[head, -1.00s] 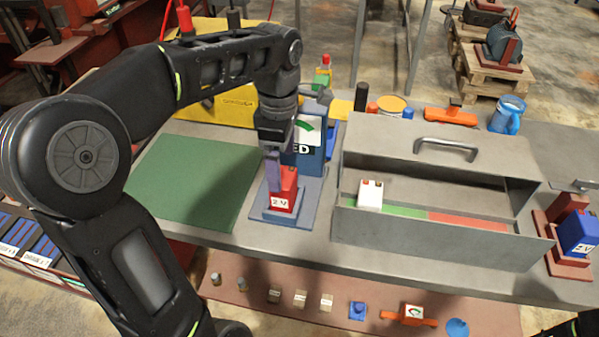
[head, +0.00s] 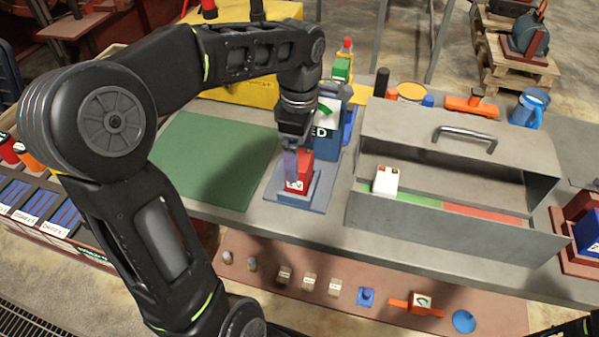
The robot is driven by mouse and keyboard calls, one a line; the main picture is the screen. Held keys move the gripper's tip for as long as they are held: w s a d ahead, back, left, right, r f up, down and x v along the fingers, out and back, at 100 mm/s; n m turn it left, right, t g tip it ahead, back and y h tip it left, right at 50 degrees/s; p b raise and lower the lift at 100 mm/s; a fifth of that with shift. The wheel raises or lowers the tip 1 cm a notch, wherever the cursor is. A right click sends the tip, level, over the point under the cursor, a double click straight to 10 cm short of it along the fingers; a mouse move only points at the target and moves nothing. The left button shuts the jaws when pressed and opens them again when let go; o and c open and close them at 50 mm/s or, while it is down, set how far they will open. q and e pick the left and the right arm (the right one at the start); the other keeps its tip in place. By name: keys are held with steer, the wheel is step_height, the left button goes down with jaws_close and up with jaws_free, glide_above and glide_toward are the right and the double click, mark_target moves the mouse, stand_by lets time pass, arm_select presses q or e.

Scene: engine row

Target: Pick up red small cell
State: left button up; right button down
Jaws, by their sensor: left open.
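The red small cell (head: 302,173), with a white label on its front, stands on a blue-grey stand (head: 317,194) on the grey bench. My left gripper (head: 292,163) points down at the cell from above and is open. One finger shows at the cell's left side and overlaps it in the picture. The other finger is hidden, so I cannot tell whether either touches. My right gripper is not in view; only a dark part of my right arm shows at the bottom right corner.
A blue tester (head: 325,143) stands close behind the cell. A green mat (head: 215,160) lies to the left. A grey open case (head: 400,215) holding a white cell (head: 386,180) stands to the right. A blue cell (head: 589,233) sits on a red stand at the far right.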

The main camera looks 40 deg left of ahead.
arm_select(q)
step_height(320, 180, down, 5)
steer(key=shift+s+d+f+p, duration=0.1)
steer(key=shift+d+p, duration=0.05)
steer(key=shift+p, duration=0.15)
steer(key=shift+c, duration=0.6)
jaws_close()
stand_by(0.7)
